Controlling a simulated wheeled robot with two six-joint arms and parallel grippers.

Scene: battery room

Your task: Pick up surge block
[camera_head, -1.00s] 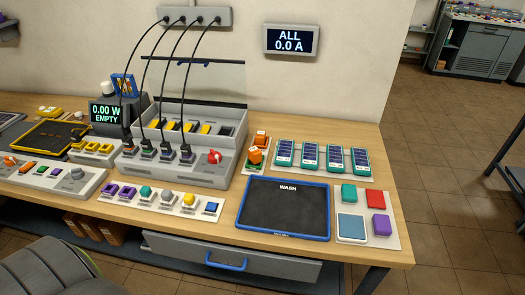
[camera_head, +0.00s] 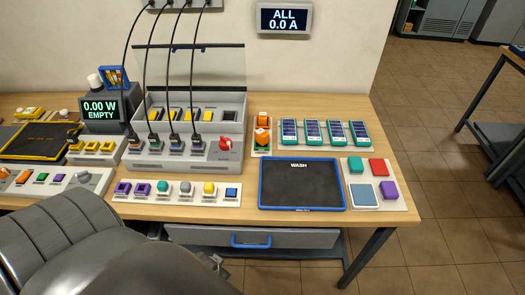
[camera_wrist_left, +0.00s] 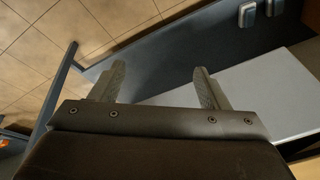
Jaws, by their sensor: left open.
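I cannot tell which piece is the surge block, as no label for it is readable. In the head view my left arm covers the lower left, in front of the bench. My right gripper is not in view.
A black wash mat (camera_head: 302,184) with a blue rim lies beside the pale board. Several green-edged modules (camera_head: 312,132) stand behind it. A grey cabled unit (camera_head: 180,148) fills the middle. A drawer (camera_head: 290,238) with a blue handle is below the bench (camera_head: 395,218).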

